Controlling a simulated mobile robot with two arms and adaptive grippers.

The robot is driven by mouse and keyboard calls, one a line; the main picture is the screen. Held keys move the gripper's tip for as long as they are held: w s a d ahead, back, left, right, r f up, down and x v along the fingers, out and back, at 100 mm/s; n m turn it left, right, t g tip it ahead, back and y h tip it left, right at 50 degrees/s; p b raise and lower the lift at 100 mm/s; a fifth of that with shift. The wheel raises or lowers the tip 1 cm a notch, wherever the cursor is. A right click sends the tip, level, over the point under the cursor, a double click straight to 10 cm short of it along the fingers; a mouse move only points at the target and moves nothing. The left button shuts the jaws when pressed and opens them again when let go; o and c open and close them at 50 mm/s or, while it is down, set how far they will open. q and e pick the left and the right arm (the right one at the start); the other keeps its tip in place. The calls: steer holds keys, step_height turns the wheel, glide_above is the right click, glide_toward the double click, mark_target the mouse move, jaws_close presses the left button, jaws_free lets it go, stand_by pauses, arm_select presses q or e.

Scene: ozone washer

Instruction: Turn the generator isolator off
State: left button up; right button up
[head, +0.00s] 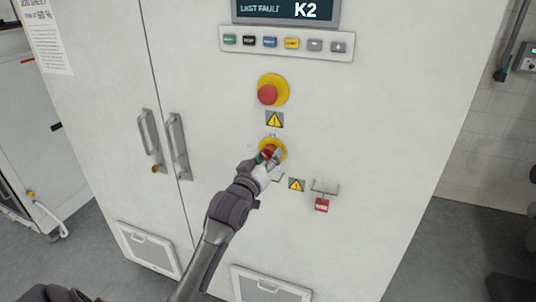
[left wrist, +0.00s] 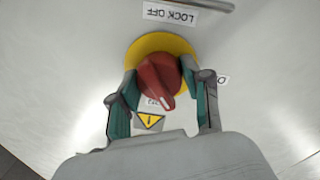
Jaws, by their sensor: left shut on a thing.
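The isolator is a red rotary knob (head: 269,150) on a round yellow plate on the white cabinet front, near the middle of the head view. In the left wrist view the red knob (left wrist: 158,76) sits on its yellow plate (left wrist: 150,42), and its white pointer mark faces the bottom of the picture. My left gripper (head: 268,156) is at the knob, with one finger on each side of it; the wrist view also shows my left gripper (left wrist: 163,82) closed around it. A "LOCK OFF" label (left wrist: 171,14) appears upside down beyond the plate. My right gripper is out of view.
A red button on a yellow plate (head: 270,91) is above the knob. A red padlock (head: 321,205) hangs from a bracket to the lower right. Cabinet door handles (head: 178,147) stick out on the left. A button row (head: 287,43) sits below the display (head: 287,11).

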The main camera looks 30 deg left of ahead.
arm_select(q)
steer(key=n+p, duration=0.2)
steer(key=n, duration=0.4)
steer(key=shift+r+y, duration=0.15)
steer(key=shift+y, duration=0.25)
steer(key=n+p, duration=0.2)
steer(key=n, duration=0.3)
steer(key=shift+d+p, duration=0.1)
steer(key=shift+p, duration=0.3)
steer(key=shift+n+y, duration=0.3)
steer(key=o, duration=1.2)
steer(key=shift+c, duration=0.2)
steer(key=shift+s+f, duration=0.2)
steer(key=shift+s, duration=0.05)
steer(key=v, duration=1.1)
steer(key=shift+s, duration=0.25)
